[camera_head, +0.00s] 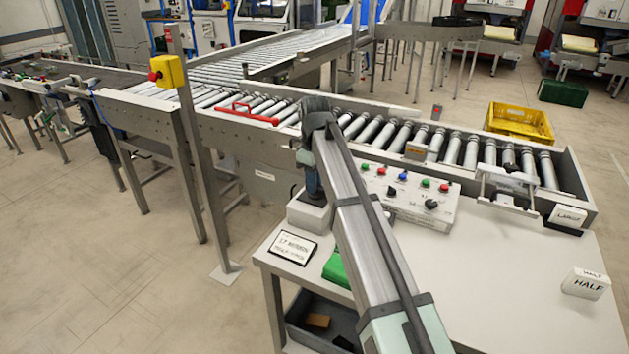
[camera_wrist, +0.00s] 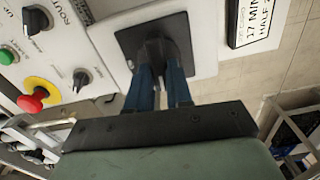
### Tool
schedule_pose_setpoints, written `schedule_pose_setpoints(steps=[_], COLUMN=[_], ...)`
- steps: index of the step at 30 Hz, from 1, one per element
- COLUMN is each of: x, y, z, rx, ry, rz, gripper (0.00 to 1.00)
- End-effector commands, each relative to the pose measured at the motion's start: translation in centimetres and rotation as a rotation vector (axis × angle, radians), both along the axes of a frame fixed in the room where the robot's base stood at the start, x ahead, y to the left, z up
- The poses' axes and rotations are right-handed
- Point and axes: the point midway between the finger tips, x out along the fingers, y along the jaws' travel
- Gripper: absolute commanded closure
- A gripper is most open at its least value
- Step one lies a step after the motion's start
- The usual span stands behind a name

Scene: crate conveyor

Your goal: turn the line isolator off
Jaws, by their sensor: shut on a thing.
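The line isolator is a pale box (camera_head: 306,217) on the table, left of the control panel (camera_head: 410,196). In the wrist view its black square plate (camera_wrist: 124,42) and dark rotary handle (camera_wrist: 154,46) face me. My gripper (camera_wrist: 160,75) has its two blue fingers shut on that handle. In the head view my gripper (camera_head: 313,183) comes down on top of the box, and my arm hides much of it. The handle's exact angle and any on/off marks are hidden or too dark to tell.
The panel carries coloured buttons, black selector knobs and a red emergency stop (camera_wrist: 32,101) close beside the isolator. A sign (camera_head: 293,247) lies at the table's left edge. The roller conveyor (camera_head: 375,132) runs behind. The table's right part is mostly clear, with a HALF card (camera_head: 585,284).

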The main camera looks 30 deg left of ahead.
Motion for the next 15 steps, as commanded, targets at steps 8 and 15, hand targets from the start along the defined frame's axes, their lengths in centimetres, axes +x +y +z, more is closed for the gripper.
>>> schedule_pose_setpoints(steps=[8,15], x=[-0.07,-0.07], y=[-0.02,-0.03], z=[0.02,0.02], rx=[-0.001,-0.001], ry=[0.0,0.0], rz=[0.071,0.082], gripper=[1.0,1.0])
